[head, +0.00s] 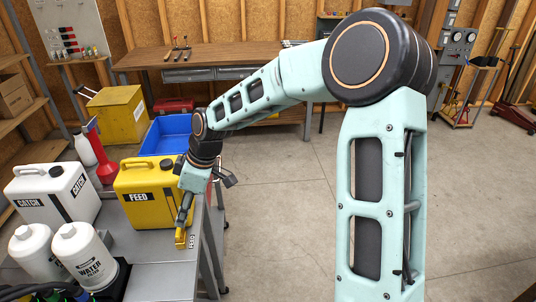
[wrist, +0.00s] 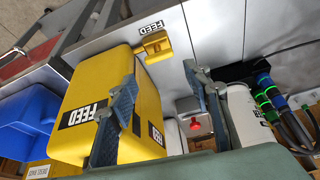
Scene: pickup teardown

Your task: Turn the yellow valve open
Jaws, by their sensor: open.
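The yellow valve (head: 180,239) is a small yellow block at the edge of the grey bench, beside a FEED label. In the wrist view the yellow valve (wrist: 155,47) is near the top centre, just beyond my fingertips. My gripper (head: 183,221) points down above the valve, and its fingers partly cover it in the head view. In the wrist view my gripper (wrist: 160,66) is open, with its two fingers apart and the valve showing beyond the gap.
A yellow FEED jug (head: 146,190) stands close left of my gripper. A white CATCH jug (head: 52,190), white water filter bottles (head: 85,255) and a blue bin (head: 170,135) share the bench. A grey box with a red knob (wrist: 194,125) shows between my fingers. Open floor lies to the right.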

